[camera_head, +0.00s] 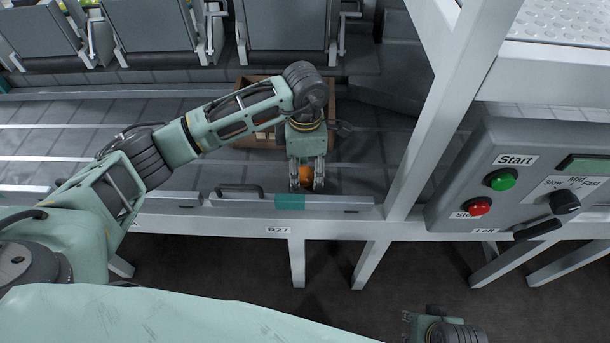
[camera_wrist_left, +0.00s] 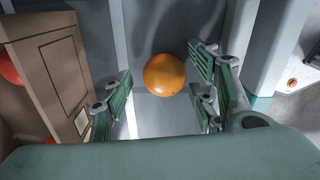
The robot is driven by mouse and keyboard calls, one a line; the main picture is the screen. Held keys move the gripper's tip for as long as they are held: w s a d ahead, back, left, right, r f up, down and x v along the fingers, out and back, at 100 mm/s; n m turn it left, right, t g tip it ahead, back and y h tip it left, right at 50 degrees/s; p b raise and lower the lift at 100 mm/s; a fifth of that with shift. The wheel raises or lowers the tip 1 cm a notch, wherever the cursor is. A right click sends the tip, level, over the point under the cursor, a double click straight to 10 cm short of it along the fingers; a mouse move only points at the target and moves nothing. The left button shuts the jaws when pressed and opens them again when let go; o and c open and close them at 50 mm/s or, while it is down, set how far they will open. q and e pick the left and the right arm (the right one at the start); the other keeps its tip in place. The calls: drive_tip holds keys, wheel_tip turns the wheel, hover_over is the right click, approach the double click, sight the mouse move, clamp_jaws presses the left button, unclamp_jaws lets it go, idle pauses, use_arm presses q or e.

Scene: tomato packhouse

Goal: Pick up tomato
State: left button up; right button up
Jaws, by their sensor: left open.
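An orange tomato (camera_head: 306,174) lies on the grey conveyor surface near its front edge. It also shows in the left wrist view (camera_wrist_left: 164,75), whole and round. My left gripper (camera_head: 306,184) points down over it, open, with a finger on either side in the head view. In the left wrist view the open fingers (camera_wrist_left: 160,96) flank the tomato; it appears nearer the right fingers, with a wide gap to the left ones. Contact cannot be told. My right gripper (camera_head: 410,326) is partly in view at the bottom edge, away from the tomato; its jaw opening is unclear.
A brown box (camera_head: 247,138) stands behind my left gripper; its side (camera_wrist_left: 50,70) is close at left in the wrist view, with red tomatoes (camera_wrist_left: 9,66) partly visible. A metal post (camera_head: 425,130) and a button panel (camera_head: 459,170) stand to the right.

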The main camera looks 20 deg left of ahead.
use_arm(q)
drive_tip(key=shift+f, duration=0.3)
drive_tip(key=shift+c, duration=0.4)
drive_tip(key=c, duration=0.7)
drive_tip(key=shift+r, duration=0.1)
